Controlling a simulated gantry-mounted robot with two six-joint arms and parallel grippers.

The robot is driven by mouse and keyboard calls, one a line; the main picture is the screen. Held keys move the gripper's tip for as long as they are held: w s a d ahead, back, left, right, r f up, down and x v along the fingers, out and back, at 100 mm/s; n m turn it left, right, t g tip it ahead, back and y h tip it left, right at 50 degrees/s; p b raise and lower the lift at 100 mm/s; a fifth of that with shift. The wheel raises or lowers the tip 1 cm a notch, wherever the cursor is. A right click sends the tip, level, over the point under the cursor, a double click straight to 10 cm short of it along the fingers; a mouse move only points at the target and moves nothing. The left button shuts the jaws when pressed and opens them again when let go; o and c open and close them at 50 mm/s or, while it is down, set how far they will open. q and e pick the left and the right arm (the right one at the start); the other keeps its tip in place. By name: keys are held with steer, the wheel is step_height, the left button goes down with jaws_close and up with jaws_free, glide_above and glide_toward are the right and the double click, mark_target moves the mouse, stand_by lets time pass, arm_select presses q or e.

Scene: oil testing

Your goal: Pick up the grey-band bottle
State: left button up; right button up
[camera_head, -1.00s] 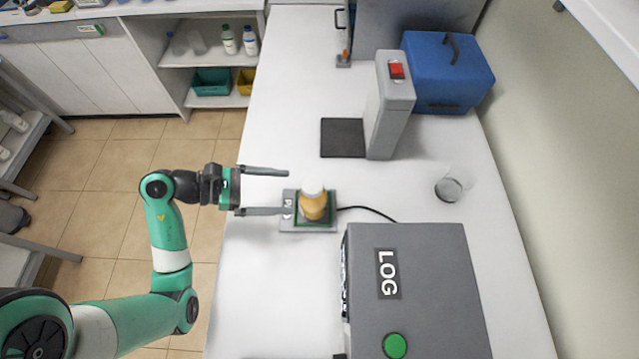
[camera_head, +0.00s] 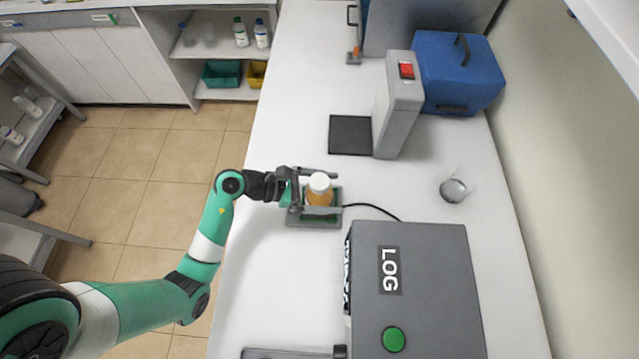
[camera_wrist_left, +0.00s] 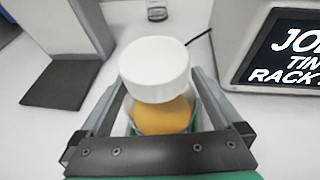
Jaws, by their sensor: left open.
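A bottle (camera_head: 319,190) with a white cap and orange contents stands upright on a small grey scale-like plate with a green edge (camera_head: 300,220). I cannot make out a grey band on it. My left gripper (camera_head: 337,193) is open, with one finger on each side of the bottle. In the left wrist view the white cap (camera_wrist_left: 155,70) and orange body (camera_wrist_left: 165,115) sit between the open fingers. Whether the fingers touch the bottle is not clear. My right gripper is not in view.
A grey box marked LOG (camera_head: 430,300) stands at the front right. A grey upright device (camera_head: 398,110), a black pad (camera_head: 350,135) and a blue case (camera_head: 460,75) stand behind. A clear glass (camera_head: 455,188) is at the right. A black cable (camera_head: 370,206) runs from the plate.

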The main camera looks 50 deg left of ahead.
mark_target(330, 189)
arm_select(q)
steer(key=shift+w+d+f, duration=0.15)
steer(key=shift+w+d, duration=0.05)
steer(key=shift+w, duration=0.1)
jaws_close()
stand_by(0.4)
steer(key=shift+r, duration=0.55)
steer(key=r, duration=0.3)
steer(key=shift+s, duration=0.3)
steer(key=s+r, duration=0.4)
steer(key=shift+r+p, duration=0.35)
steer(key=shift+p, duration=0.05)
steer(key=s+r+p, duration=0.3)
steer(key=s+r, duration=0.1)
steer(key=s, duration=0.5)
steer(key=shift+s+d+r, duration=0.15)
steer(key=shift+s+d, duration=0.1)
steer(key=shift+d, duration=0.1)
